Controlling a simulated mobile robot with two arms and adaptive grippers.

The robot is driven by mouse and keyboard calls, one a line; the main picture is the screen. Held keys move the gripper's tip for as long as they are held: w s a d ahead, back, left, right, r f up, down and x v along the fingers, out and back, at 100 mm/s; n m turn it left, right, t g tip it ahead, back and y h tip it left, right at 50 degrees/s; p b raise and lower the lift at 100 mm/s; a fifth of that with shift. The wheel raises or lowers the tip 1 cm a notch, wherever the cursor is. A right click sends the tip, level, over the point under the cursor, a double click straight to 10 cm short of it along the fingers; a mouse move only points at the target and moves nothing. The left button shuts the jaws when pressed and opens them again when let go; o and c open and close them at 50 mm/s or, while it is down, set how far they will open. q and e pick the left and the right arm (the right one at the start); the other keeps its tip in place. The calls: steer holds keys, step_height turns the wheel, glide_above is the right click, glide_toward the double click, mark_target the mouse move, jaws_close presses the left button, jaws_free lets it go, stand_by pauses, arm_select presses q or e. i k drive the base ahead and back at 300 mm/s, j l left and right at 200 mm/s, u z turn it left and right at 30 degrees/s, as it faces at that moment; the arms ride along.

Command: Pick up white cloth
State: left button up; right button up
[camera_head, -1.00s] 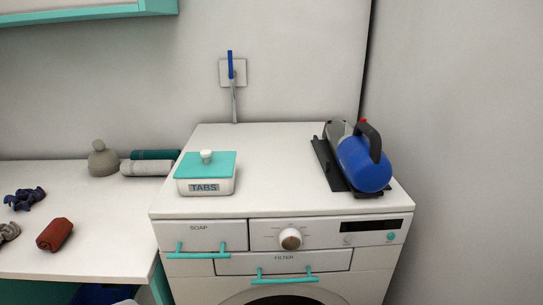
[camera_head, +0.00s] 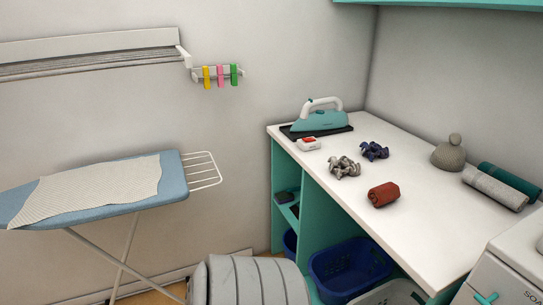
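A white to cream patterned cloth (camera_head: 95,188) lies spread flat over the blue ironing board (camera_head: 172,175) at the left. Its lower left edge hangs at the board's near side. Neither of my grippers shows in the head view.
A white counter (camera_head: 330,215) at the right holds an iron (camera_head: 318,120), crumpled cloths (camera_head: 344,168), a red roll (camera_head: 383,194) and rolled towels (camera_head: 495,188). A blue basket (camera_head: 350,268) sits beneath. A grey ribbed object (camera_head: 250,280) stands at the bottom, between board and counter.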

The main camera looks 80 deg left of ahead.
mark_target(343, 166)
steer(key=u, duration=1.95)
steer(key=i+j, duration=0.1)
steer(key=j+u, duration=0.05)
